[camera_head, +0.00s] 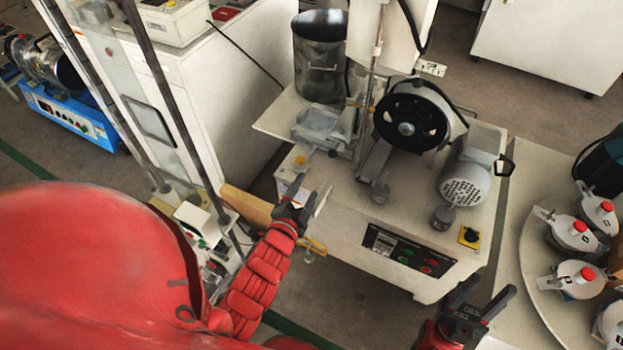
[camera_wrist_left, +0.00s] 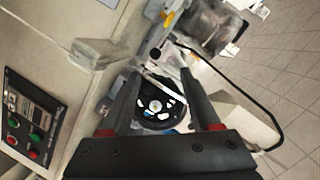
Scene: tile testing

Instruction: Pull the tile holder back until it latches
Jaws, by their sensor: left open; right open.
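The test machine (camera_head: 345,220) has a black wheel (camera_head: 405,129) with a silver hub; the wheel also shows in the left wrist view (camera_wrist_left: 158,103). A grey metal assembly (camera_head: 318,125), which may be the tile holder, sits left of the wheel; I cannot tell whether it is latched. My left gripper (camera_head: 303,193) is open at the machine's front left corner. In the left wrist view, the dark fingers of the left gripper (camera_wrist_left: 157,72) stand apart, with a pale thin bar seen between them. My right gripper (camera_head: 480,298) is open and empty, right of the machine's front.
A grey motor (camera_head: 464,178) stands right of the wheel. The front control panel (camera_head: 408,251) has red and green buttons. A dark metal bucket (camera_head: 320,55) stands behind. A round table (camera_head: 540,270) with several red-knobbed jars is at right. A white tall machine (camera_head: 190,90) stands at left.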

